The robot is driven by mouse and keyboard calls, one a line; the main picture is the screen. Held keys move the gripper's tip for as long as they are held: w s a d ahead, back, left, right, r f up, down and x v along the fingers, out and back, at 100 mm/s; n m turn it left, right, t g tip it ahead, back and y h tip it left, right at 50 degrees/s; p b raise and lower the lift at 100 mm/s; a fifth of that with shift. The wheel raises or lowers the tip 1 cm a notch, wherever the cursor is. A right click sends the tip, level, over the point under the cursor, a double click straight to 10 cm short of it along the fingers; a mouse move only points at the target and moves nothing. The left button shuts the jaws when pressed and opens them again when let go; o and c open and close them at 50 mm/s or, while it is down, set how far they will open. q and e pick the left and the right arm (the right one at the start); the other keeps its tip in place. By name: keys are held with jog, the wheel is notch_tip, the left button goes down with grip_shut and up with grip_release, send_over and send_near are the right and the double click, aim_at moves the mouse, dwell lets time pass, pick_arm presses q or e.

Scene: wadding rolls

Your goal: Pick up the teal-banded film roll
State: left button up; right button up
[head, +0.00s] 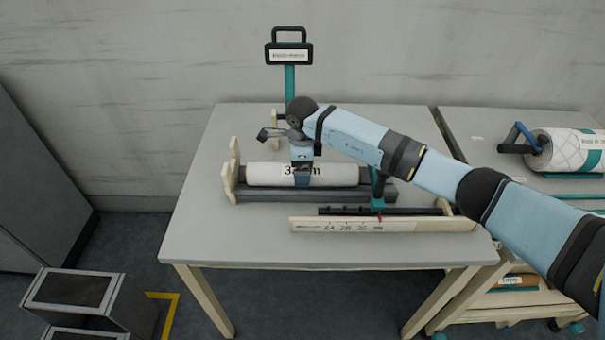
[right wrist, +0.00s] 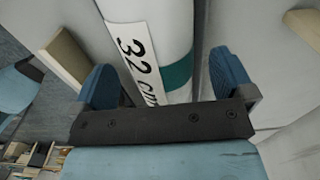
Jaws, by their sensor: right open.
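The film roll (head: 338,174) is white with a "32 cm" label and lies level on a cradle on the table. Its teal band shows in the right wrist view, where the roll (right wrist: 160,25) runs between my fingers. My right gripper (head: 302,181) is over the left half of the roll, pointing down, and hides part of the label and the band. In the right wrist view the gripper (right wrist: 165,75) is open, with one blue finger on each side of the roll. Whether the fingers touch it I cannot tell. My left gripper is not in view.
The cradle has a cream end bracket (head: 232,172) and a dark base (head: 270,195). A wooden ruler bar (head: 385,225) lies in front. A teal post with a sign (head: 289,55) stands behind. Another white roll (head: 568,150) sits on the right table. The table's left front is clear.

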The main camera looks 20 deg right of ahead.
jog(key=shift+f, duration=0.9)
jog(key=shift+r, duration=0.1)
jog(key=c, duration=1.5)
jog(key=shift+r, duration=0.1)
